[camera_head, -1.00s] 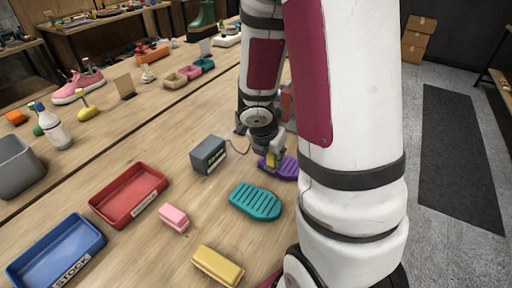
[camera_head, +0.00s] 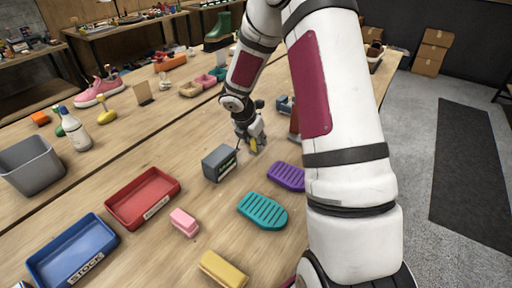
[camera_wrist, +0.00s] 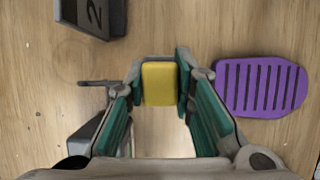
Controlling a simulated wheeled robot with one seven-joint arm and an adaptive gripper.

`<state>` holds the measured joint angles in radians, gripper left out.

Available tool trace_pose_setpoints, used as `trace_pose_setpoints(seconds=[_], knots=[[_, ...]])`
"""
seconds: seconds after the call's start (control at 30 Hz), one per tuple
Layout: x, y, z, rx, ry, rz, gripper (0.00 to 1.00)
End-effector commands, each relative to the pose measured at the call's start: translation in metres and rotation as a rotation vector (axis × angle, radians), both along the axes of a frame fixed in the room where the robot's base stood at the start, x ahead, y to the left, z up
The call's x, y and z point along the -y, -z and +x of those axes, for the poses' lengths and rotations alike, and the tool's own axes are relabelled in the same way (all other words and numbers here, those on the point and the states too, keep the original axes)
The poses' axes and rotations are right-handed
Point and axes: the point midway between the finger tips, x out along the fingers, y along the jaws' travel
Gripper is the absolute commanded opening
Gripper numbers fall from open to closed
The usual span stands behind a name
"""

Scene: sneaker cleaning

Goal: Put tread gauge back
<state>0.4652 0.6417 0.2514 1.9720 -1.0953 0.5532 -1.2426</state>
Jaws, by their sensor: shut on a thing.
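My gripper (camera_head: 252,138) is over the table behind the purple sole (camera_head: 287,176) and to the right of a small grey box (camera_head: 220,162). In the wrist view its fingers (camera_wrist: 160,83) are closed on a small yellow block (camera_wrist: 159,84), which looks like the tread gauge. The yellow piece also shows in the head view (camera_head: 254,145), low near the tabletop; I cannot tell whether it touches. The purple sole (camera_wrist: 262,87) lies to the right in the wrist view, apart from the fingers. A dark grey box with a "2" (camera_wrist: 92,16) is at upper left.
A teal sole (camera_head: 263,210), a pink block (camera_head: 184,222) and a yellow block (camera_head: 223,270) lie in front. A red tray (camera_head: 143,198), a blue tray (camera_head: 73,251) and a grey bin (camera_head: 32,166) stand left.

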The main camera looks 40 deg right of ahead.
Motion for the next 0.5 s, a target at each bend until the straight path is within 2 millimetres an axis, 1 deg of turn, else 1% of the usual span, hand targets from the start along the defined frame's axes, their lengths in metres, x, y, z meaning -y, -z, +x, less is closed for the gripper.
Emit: trace_pose_setpoints(seconds=[0.07, 0.17, 0.3, 0.4, 0.5], knots=[[0.003, 0.001, 0.007, 0.001, 0.003, 0.001, 0.00], [0.003, 0.004, 0.010, -0.002, 0.002, 0.000, 0.00], [0.002, 0.023, 0.010, -0.004, -0.002, 0.001, 0.00], [0.003, 0.033, 0.010, -0.003, 0.000, 0.001, 0.00], [0.003, 0.036, 0.011, 0.000, 0.000, 0.000, 0.00]])
